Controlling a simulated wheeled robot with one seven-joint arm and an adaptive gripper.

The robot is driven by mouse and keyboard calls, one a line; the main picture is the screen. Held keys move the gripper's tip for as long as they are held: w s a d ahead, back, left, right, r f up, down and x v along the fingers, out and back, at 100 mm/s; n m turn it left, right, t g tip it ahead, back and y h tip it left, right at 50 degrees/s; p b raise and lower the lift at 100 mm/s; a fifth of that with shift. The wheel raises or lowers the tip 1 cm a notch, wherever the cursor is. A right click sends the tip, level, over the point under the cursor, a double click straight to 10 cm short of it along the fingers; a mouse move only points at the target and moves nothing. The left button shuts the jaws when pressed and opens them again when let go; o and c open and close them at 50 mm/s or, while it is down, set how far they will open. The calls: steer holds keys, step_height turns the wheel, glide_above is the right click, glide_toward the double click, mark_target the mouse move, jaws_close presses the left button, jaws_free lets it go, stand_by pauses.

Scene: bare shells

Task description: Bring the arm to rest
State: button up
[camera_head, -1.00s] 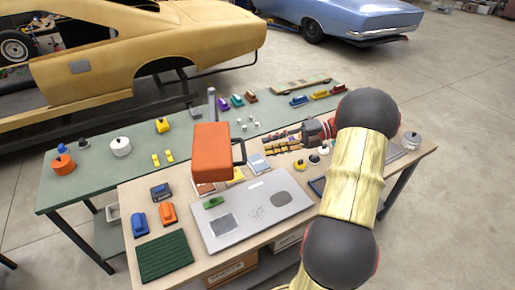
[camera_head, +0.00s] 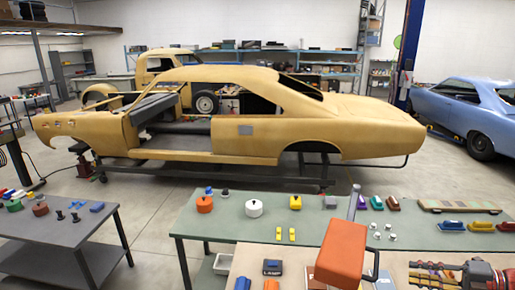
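My gripper (camera_head: 424,274) shows at the lower right of the head view, pointing left above the tan front table. Its dark wrist with red parts (camera_head: 481,273) is to the right of it, and the rest of the arm is out of the frame. The fingers are small and partly cut by the view, so I cannot tell whether they are open or shut, or hold anything.
An orange block-like thing with a dark handle (camera_head: 342,250) stands left of my gripper. A green table (camera_head: 270,225) with small coloured items lies behind. A dark grey table (camera_head: 68,243) is at left. A yellow car shell (camera_head: 230,130) stands beyond open floor.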

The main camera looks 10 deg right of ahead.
steer(key=w+d+f+m+t+h, duration=0.1)
steer(key=w+d+f+m+h, duration=0.2)
steer(key=d+m+h, duration=0.6)
steer(key=w+d+f+m+t+h, duration=0.25)
steer(key=d+m+h, duration=0.35)
steer(key=d, duration=0.5)
steer(key=s+a+r+m+g+h+b, duration=0.2)
steer(key=s+a+m+g+h, duration=0.25)
steer(key=s+m+g, duration=0.55)
steer(key=s+a+m+t+y+b, duration=0.1)
steer(key=s+a+y+b, duration=0.1)
steer(key=a, duration=1.5)
steer(key=s+a+r+y+b, duration=0.1)
steer(key=s+a, duration=0.4)
steer(key=a, duration=1.2)
steer(key=s+a+r+m+t+y+b, duration=0.1)
steer(key=s+a+y+b, duration=0.2)
steer(key=a, duration=1.5)
steer(key=shift+s+m+t+y+b, duration=0.2)
steer(key=shift+m+t+y+b, duration=0.25)
steer(key=shift+y, duration=0.5)
